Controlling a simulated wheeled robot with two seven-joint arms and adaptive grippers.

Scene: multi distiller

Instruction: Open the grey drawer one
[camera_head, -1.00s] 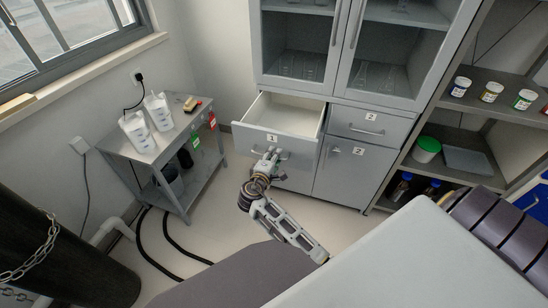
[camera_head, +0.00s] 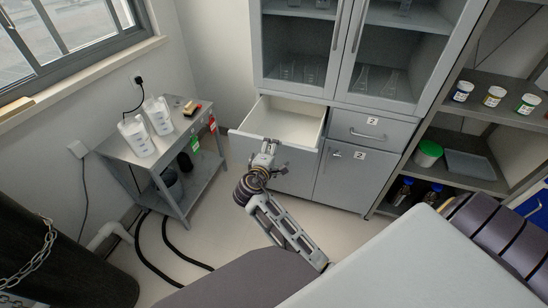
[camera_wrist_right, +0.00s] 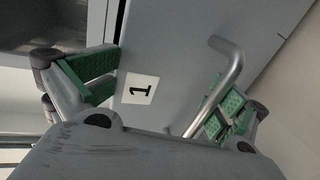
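The grey drawer one (camera_head: 245,143) stands open in the cabinet's left column in the head view, its pale inside showing. Its front fills the right wrist view (camera_wrist_right: 150,50), with the label "1" (camera_wrist_right: 139,89) and a bar handle (camera_wrist_right: 232,62). My right gripper (camera_head: 267,147) is at the drawer front and covers the label in the head view. In the right wrist view its green-padded fingers are wide apart (camera_wrist_right: 160,95), one near the drawer's top edge, the other beside the handle. It holds nothing visible; contact with the handle cannot be told. My left gripper is out of view.
Drawer two (camera_head: 370,130) and the door below (camera_head: 345,180) are shut. A grey side table (camera_head: 180,140) with white jugs stands left. A shelf (camera_head: 490,125) with jars is at right. Dark hoses (camera_head: 165,250) lie on the floor, which is clear before the cabinet.

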